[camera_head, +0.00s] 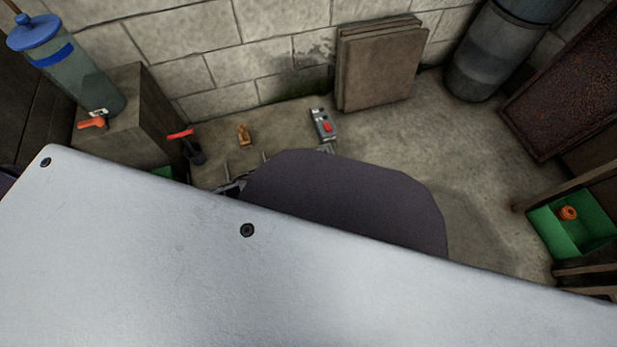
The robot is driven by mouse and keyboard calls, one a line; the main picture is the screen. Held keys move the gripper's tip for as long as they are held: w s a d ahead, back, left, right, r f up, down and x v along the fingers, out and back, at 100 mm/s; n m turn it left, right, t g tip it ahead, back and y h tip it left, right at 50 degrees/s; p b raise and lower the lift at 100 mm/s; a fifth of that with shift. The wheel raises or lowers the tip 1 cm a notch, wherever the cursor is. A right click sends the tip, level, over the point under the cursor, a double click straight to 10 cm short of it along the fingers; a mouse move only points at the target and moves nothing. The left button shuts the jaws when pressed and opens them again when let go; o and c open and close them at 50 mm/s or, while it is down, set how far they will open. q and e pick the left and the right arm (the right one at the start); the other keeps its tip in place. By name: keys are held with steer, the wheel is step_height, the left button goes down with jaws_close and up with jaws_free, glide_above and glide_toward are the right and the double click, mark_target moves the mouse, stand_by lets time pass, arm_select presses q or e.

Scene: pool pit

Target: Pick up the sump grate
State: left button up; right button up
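I cannot make out the sump grate for certain. A few thin dark metal pieces (230,186) show just past the edge of the large pale panel in front of me. I cannot tell whether they are part of the grate or of a gripper. The pale panel and a dark rounded part, likely my own body, cover the lower half of the view and hide the floor behind them. Neither of my grippers can be clearly seen.
On the floor are a red-handled valve (194,153), a brass fitting (243,135) and a grey box with a red button (324,125). Slabs (382,70) lean on the block wall. A blue-lidded canister (75,75) stands left, a green bin (552,232) right. Floor right of centre is clear.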

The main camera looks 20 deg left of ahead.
arm_select(q)
jaws_close()
arm_select(e)
steer(key=shift+s+f, duration=0.1)
steer(key=shift+f, duration=0.15)
arm_select(q)
steer(key=shift+r, duration=0.15)
arm_select(e)
steer(key=shift+r, duration=0.15)
arm_select(q)
steer(key=shift+r+p, duration=0.95)
steer(key=shift+r, duration=0.35)
steer(key=shift+r+p, duration=1.85)
steer(key=shift+r, duration=1.75)
arm_select(e)
steer(key=shift+g+h, duration=0.3)
steer(key=shift+h, duration=0.1)
steer(key=shift+s+d+r, duration=0.1)
steer(key=shift+d+r, duration=0.05)
steer(key=shift+r, duration=0.7)
steer(key=shift+s+d+r, duration=0.1)
steer(key=shift+d+r, duration=0.1)
steer(key=shift+r, duration=0.7)
steer(key=shift+d+r, duration=0.15)
steer(key=shift+r, duration=0.7)
arm_select(q)
steer(key=shift+w, duration=0.1)
arm_select(e)
steer(key=shift+d, duration=0.1)
